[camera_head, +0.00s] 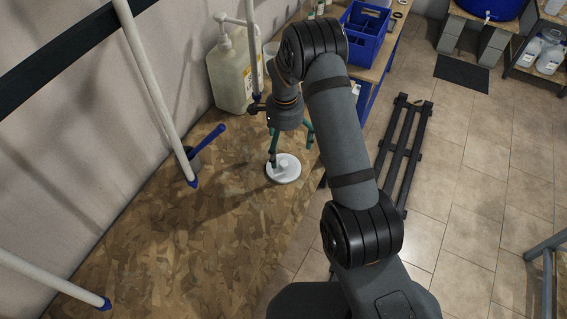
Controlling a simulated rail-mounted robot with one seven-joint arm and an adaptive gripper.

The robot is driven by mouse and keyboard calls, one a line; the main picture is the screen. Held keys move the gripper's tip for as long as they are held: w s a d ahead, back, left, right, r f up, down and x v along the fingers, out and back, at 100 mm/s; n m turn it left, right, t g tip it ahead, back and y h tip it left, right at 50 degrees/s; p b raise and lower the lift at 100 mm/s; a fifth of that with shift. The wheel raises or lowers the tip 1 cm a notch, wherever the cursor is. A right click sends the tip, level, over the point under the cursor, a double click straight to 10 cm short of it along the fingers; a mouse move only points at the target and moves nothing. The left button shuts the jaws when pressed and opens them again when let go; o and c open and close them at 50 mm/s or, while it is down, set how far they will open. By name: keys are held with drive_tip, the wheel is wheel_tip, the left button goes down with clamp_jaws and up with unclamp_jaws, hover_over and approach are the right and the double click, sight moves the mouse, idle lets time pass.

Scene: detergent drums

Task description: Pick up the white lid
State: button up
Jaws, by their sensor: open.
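The white lid (284,173) lies flat on the brown patterned board, with a small raised knob in its middle. My gripper (290,156) has green fingers and is open above the lid, pointing down. One finger reaches down by the lid's left side; the other is spread to the upper right. I cannot tell from this view whether a finger touches the lid. The lid's knob and most of its top are visible.
A large pump bottle (234,78) stands behind my gripper against the wall. A blue-handled tool (207,139) is to the left, near white pipes. A blue crate (364,32) sits on a further table. The board in front of the lid is clear.

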sight(286, 162)
wheel_tip(286, 162, down, 2)
drive_tip(key=shift+f, duration=0.1)
drive_tip(key=f+p, duration=0.3)
drive_tip(key=f, duration=0.1)
drive_tip(key=shift+s+f, duration=0.2)
drive_tip(key=shift+f, duration=0.65)
drive_tip(key=c, duration=0.3)
drive_tip(key=shift+r, duration=0.1)
drive_tip(key=c, duration=0.7)
drive_tip(key=shift+d, duration=0.1)
